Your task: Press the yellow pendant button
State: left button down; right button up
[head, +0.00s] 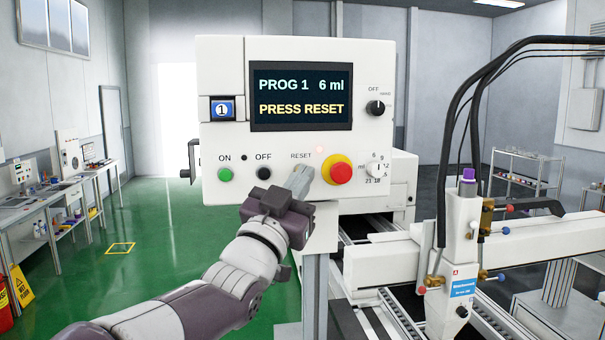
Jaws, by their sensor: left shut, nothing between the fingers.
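The white control pendant (225,80) stands upright in the middle of the head view. My left gripper (301,176) is shut and empty, with its fingertips in front of the panel's lower part, just below the RESET label (301,156). Whether the tips touch the panel I cannot tell. No separate yellow button shows; the spot below RESET is hidden behind the fingers. To the right is a red mushroom button (341,173) on a yellow collar. The screen (301,97) reads "PROG 1 6 ml" and "PRESS RESET". My right gripper is not in view.
A green ON button (225,175) and a black OFF button (264,173) sit left of the fingers. A dial (376,170) and a black OFF knob (375,107) are at the right. A white dosing head (461,225) with black hoses stands over the conveyor at right.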

pick_arm(q)
jog(key=shift+w+a, duration=0.1)
jog(key=shift+w, duration=0.35)
dwell(0.5)
jog(key=shift+s+d+b, duration=0.2)
jog(key=shift+s+b, duration=0.65)
jog(key=shift+b, duration=0.05)
jog(key=s+b, duration=0.2)
jog(key=s+d+b, duration=0.1)
jog(key=s+b, duration=0.1)
jog(key=s, duration=0.1)
